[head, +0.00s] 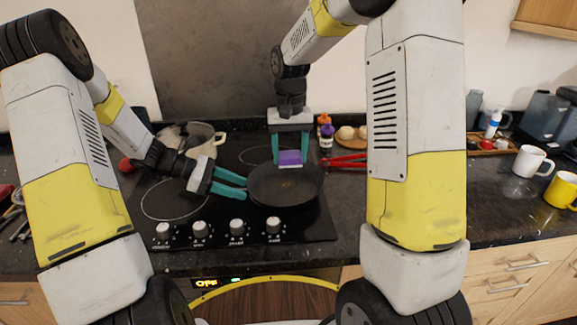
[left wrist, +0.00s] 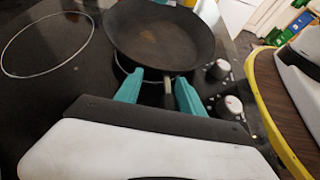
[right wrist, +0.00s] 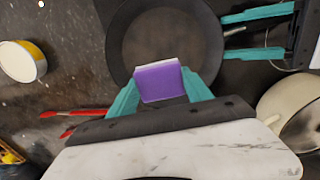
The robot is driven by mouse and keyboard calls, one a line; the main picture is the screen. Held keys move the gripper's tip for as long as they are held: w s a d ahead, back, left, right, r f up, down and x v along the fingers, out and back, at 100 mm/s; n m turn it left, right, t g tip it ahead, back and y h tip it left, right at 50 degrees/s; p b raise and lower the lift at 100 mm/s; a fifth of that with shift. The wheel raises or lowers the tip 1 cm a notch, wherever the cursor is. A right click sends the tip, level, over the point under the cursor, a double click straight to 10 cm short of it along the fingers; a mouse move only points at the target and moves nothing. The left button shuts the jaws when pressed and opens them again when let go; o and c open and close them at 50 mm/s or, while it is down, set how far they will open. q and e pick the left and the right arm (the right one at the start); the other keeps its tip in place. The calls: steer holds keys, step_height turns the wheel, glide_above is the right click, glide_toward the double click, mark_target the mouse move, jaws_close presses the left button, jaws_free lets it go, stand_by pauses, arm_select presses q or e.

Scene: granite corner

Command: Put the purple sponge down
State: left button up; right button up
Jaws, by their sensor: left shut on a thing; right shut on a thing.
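The purple sponge (head: 290,157) has a white layer on one face. My right gripper (head: 290,150) is shut on it and holds it over the far part of the dark frying pan (head: 285,190). In the right wrist view the sponge (right wrist: 160,80) sits between the teal fingers (right wrist: 160,95), with the pan (right wrist: 122,50) behind it. My left gripper (head: 230,185) is shut on the pan's handle at the pan's left. In the left wrist view the handle (left wrist: 168,95) lies between the fingers (left wrist: 160,90). I cannot tell whether the sponge touches the pan.
The pan is on the black cooktop (head: 160,200) with several knobs along its front. A pale pot (head: 200,138) stands at the back left. Red tongs (head: 345,161) lie right of the pan. A white mug (head: 532,161) and a yellow mug (head: 562,190) stand far right.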

steer(key=shift+d, duration=0.1)
steer(key=s+d, duration=0.7)
steer(key=d, duration=0.3)
steer(key=s+d, duration=0.7)
steer(key=d, duration=0.3)
steer(key=f, duration=0.5)
steer(key=shift+w+a+f, duration=0.1)
steer(key=shift+w, duration=0.1)
steer(key=shift+f, duration=2.25)
steer(key=shift+f, duration=0.1)
steer(key=o, duration=1.5)
steer(key=shift+c, duration=0.2)
